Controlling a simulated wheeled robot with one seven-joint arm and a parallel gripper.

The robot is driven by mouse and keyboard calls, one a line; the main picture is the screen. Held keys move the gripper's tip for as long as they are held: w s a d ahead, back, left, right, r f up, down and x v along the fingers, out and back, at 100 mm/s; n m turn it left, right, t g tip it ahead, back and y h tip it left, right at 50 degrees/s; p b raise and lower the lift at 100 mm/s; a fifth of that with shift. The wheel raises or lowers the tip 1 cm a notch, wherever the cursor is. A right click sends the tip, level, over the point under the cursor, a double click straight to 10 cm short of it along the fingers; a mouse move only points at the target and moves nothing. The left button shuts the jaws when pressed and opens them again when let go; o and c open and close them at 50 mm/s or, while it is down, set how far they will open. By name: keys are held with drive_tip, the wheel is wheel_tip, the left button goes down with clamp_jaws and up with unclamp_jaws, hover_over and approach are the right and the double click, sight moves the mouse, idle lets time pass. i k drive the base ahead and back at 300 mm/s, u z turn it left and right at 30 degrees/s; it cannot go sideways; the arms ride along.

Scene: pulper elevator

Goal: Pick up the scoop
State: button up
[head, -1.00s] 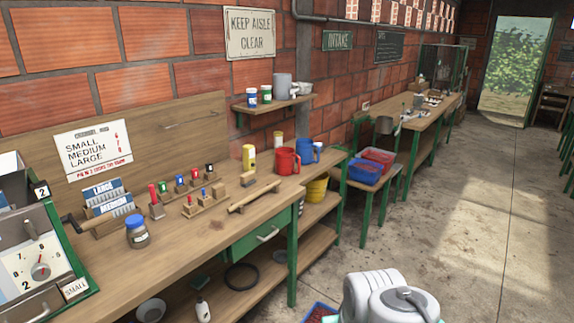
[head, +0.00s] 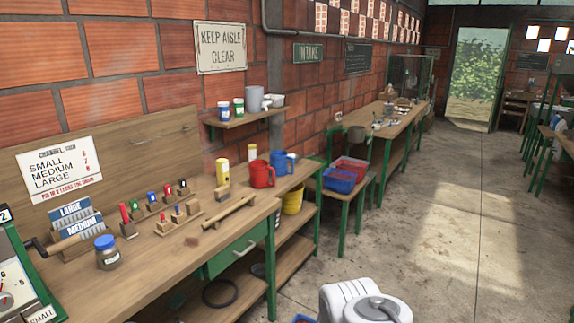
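I cannot make out a scoop for certain. A small dark grey cup-like thing (head: 356,134) at the near end of the far bench could be one, but it is too small to tell. A red jug (head: 262,174) and a blue jug (head: 283,163) stand on the near workbench (head: 150,262). A long wooden stick (head: 229,212) lies near that bench's front edge. My gripper is not in view; only a white part of my own body shows at the bottom.
A low green-legged stand (head: 345,195) holds a blue tub (head: 339,180) and a red tub (head: 352,167). Beyond it runs the far bench (head: 395,128) with small items on top. The concrete aisle (head: 440,220) on the right is open, leading to a bright doorway (head: 478,80).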

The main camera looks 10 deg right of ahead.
sight(295, 156)
drive_tip(key=z, duration=1.05)
drive_tip(key=i, duration=5.6)
drive_tip(key=u, duration=5.25)
